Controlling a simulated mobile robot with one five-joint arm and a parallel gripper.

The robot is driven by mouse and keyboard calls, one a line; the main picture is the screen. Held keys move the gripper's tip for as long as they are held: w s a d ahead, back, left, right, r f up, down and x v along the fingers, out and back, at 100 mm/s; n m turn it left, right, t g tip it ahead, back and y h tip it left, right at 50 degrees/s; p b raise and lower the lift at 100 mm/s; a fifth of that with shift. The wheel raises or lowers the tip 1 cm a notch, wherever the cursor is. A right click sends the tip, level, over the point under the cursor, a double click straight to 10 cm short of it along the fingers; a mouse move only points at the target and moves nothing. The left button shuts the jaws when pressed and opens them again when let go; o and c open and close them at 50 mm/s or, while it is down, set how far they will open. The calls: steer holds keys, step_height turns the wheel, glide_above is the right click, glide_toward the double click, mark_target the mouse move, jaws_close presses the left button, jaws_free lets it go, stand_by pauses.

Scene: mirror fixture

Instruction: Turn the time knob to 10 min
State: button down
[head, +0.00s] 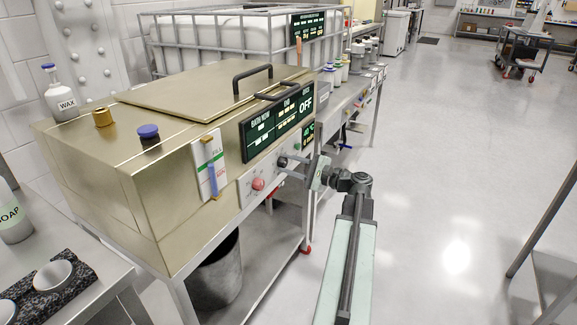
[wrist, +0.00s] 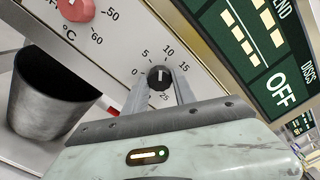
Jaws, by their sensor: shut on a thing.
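The time knob (wrist: 158,77) is a small black dial with a pale pointer line on a light panel. In the wrist view its scale reads 0, 5, 10, 15 and 25 around it. The pointer seems to face up, roughly towards the 10, but it is too small to read exactly. My gripper (wrist: 160,86) has one finger on each side of the knob and is shut on it. In the head view my gripper (head: 285,168) reaches the black knob (head: 282,161) on the front of the brass-coloured bath (head: 160,215).
A red temperature knob (wrist: 75,9) sits beside the time knob; it also shows in the head view (head: 257,184). A dark display (head: 278,123) reads OFF above the panel. A grey bin (head: 214,275) stands below.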

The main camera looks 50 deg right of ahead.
steer(key=shift+s+d+f+m, duration=0.1)
steer(key=shift+m, duration=1.3)
steer(key=c, duration=1)
jaws_free()
steer(key=v, duration=0.7)
steer(key=shift+s, duration=0.4)
steer(key=shift+s, duration=0.1)
